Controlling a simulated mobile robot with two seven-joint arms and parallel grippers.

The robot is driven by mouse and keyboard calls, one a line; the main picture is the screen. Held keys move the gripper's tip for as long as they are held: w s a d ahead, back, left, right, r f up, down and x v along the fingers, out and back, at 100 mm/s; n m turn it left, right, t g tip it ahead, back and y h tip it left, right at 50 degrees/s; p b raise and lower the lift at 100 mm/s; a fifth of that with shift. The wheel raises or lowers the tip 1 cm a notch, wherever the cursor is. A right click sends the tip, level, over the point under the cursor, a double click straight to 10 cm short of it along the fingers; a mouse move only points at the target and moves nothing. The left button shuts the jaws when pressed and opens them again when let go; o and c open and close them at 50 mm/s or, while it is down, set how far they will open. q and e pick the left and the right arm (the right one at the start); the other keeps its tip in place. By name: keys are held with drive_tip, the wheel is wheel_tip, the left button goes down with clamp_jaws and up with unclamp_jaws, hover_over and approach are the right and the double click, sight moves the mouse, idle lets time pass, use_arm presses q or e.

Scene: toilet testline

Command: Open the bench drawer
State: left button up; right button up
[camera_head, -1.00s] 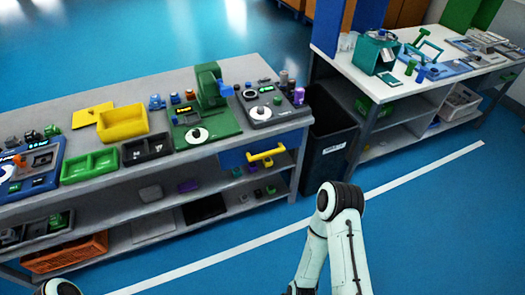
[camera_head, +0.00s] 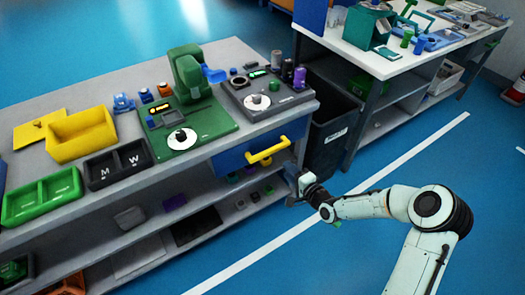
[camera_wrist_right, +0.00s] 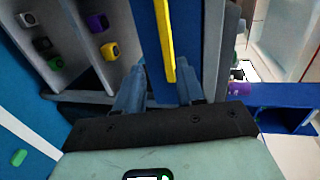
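The bench drawer (camera_head: 230,161) is a blue front under the right end of the grey bench top, and it looks shut. Its yellow bar handle (camera_head: 268,152) sticks out from the front. My right gripper (camera_head: 298,180) is just right of and below the handle in the head view, apart from it. In the right wrist view, the two fingers of this gripper (camera_wrist_right: 160,82) stand apart with nothing held. The yellow handle (camera_wrist_right: 165,42) runs upright ahead, in line with the gap between them, before the blue drawer front (camera_wrist_right: 143,45). My left gripper is not in view.
A dark bin (camera_head: 328,140) stands right of the drawer, close behind my right gripper. Below the drawer is a shelf (camera_head: 232,212) with small items. Green and dark fixtures sit on the bench top above.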

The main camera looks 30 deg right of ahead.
sight(271, 150)
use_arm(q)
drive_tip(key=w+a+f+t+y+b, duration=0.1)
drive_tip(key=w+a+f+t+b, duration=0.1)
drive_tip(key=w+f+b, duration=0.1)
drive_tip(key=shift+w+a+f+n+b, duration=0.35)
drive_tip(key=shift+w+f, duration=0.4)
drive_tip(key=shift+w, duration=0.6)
use_arm(e)
drive_tip(key=shift+d+r+x, duration=0.15)
drive_tip(key=shift+x, duration=2.05)
drive_tip(key=shift+d+r+x, duration=0.1)
drive_tip(key=shift+r+x, duration=0.05)
drive_tip(key=shift+x, duration=2)
drive_tip(key=shift+d+r+x, duration=0.15)
drive_tip(key=shift+r+x, duration=0.05)
drive_tip(key=shift+x, duration=2)
drive_tip(key=shift+w, duration=0.15)
clamp_jaws()
